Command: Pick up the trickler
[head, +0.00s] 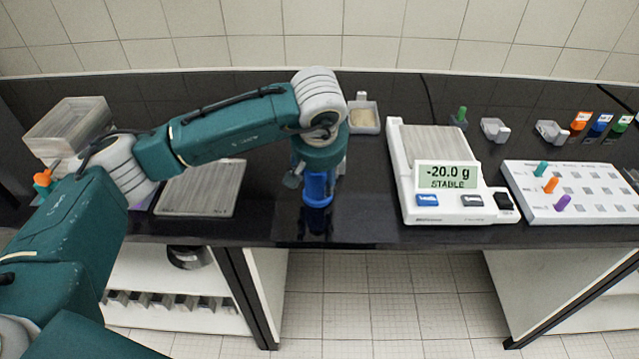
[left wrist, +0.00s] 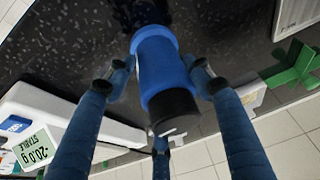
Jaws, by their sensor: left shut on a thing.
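The trickler, a bright blue cylinder with a black end (left wrist: 163,70), lies between the fingers of my left gripper (left wrist: 160,82) in the left wrist view. The fingers press on it from both sides. In the head view my left gripper (head: 317,172) points down over the dark bench, and bright blue shows below my wrist near the front edge. The fingers and the trickler are hard to tell apart there. I cannot tell whether the trickler touches the bench. My right gripper is not in view.
The balance (head: 408,165) stands right of my gripper, reading -20.0 g STABLE. Right of it is a white rack (head: 575,205) with coloured pegs. A grey ridged plate (head: 202,190) lies left. A small tray (head: 364,118) and clear stacked boxes (head: 68,128) stand behind.

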